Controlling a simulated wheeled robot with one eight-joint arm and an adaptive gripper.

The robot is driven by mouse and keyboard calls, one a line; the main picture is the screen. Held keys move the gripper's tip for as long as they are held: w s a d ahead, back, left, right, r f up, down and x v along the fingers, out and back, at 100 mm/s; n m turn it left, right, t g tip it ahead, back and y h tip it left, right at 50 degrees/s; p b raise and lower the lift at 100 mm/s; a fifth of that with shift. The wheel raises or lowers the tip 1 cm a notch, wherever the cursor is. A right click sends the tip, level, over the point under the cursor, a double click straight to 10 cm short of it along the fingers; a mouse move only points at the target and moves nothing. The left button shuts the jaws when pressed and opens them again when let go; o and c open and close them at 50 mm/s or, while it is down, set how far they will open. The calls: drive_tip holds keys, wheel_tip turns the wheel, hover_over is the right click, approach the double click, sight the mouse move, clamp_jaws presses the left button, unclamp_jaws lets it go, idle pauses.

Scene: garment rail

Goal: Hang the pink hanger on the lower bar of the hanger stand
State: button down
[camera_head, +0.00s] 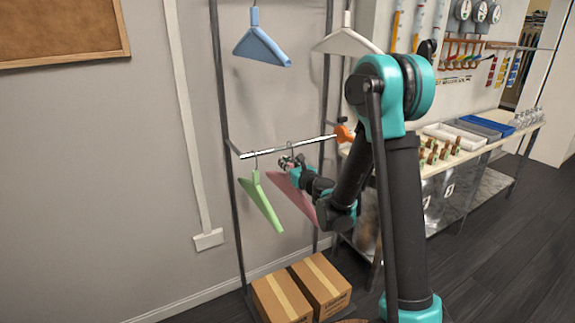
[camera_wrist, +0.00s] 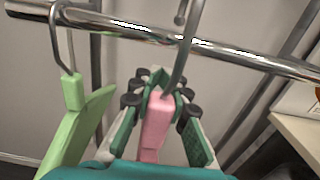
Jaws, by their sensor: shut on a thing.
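The pink hanger (camera_head: 297,196) is at the lower bar (camera_head: 285,147) of the hanger stand (camera_head: 220,110). My gripper (camera_head: 291,163) is shut on the pink hanger's neck, just below the bar. In the wrist view my gripper's fingers (camera_wrist: 160,98) grip the pink hanger (camera_wrist: 155,128) from both sides. Its metal hook rises past the lower bar (camera_wrist: 180,38), crossing in front of it, with the tip curled above. I cannot tell whether the hook rests on the bar. Part of the pink hanger is hidden behind my arm in the head view.
A green hanger (camera_head: 260,203) hangs on the lower bar to the left of the pink one. A blue hanger (camera_head: 262,45) and a white hanger (camera_head: 346,40) hang above. Two cardboard boxes (camera_head: 283,298) sit at the stand's base. A workbench (camera_head: 480,150) stands at the right.

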drive_tip(key=shift+x, duration=3.3)
drive_tip(key=shift+f, duration=1.5)
